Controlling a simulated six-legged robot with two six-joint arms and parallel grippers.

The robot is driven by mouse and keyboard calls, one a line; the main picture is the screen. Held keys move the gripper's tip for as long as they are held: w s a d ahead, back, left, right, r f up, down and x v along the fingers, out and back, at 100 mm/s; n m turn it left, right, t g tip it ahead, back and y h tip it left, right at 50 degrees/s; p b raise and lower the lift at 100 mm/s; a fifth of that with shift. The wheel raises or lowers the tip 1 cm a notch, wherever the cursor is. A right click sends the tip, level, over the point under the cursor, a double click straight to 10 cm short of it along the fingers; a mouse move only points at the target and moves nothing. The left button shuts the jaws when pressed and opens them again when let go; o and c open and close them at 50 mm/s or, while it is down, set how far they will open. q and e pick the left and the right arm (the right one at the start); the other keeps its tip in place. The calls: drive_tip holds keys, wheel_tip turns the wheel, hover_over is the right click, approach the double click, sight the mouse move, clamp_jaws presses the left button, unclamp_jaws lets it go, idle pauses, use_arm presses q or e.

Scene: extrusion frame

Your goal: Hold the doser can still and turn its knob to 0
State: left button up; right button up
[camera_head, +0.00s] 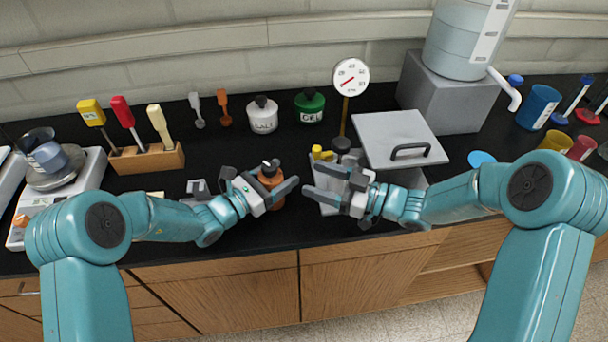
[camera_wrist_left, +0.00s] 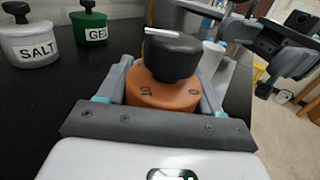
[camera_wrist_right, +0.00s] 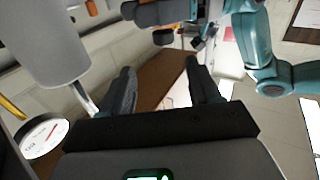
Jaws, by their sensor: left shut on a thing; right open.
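The doser can (camera_head: 272,174) is an orange-brown can with a black knob on top, standing on the black counter. In the left wrist view its orange top (camera_wrist_left: 165,97) shows marks, with a 0 at right and a 10 at left. The black knob (camera_wrist_left: 174,56) carries a white pointer line that points to the left. My left gripper (camera_head: 278,193) is shut on the can, one finger on each side; it also shows in the left wrist view (camera_wrist_left: 160,95). My right gripper (camera_head: 330,184) is open and empty, to the right of the can and apart from it.
A gauge (camera_head: 350,78) on a brass stem, a lidded bath (camera_head: 400,140) and a grey block (camera_head: 448,92) stand behind and right. Salt (camera_head: 263,115) and gel (camera_head: 309,106) jars stand at the back. A wooden tool rack (camera_head: 147,158) is at left.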

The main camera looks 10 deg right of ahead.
sight(275, 172)
drive_tip(key=s+a+m+t+h, duration=0.4)
drive_tip(key=m+t, duration=0.1)
drive_tip(key=x, duration=1.1)
drive_tip(key=shift+w+f, duration=0.3)
drive_tip(key=shift+w, duration=0.25)
drive_tip(key=shift+c, duration=0.3)
drive_tip(key=c, duration=0.9)
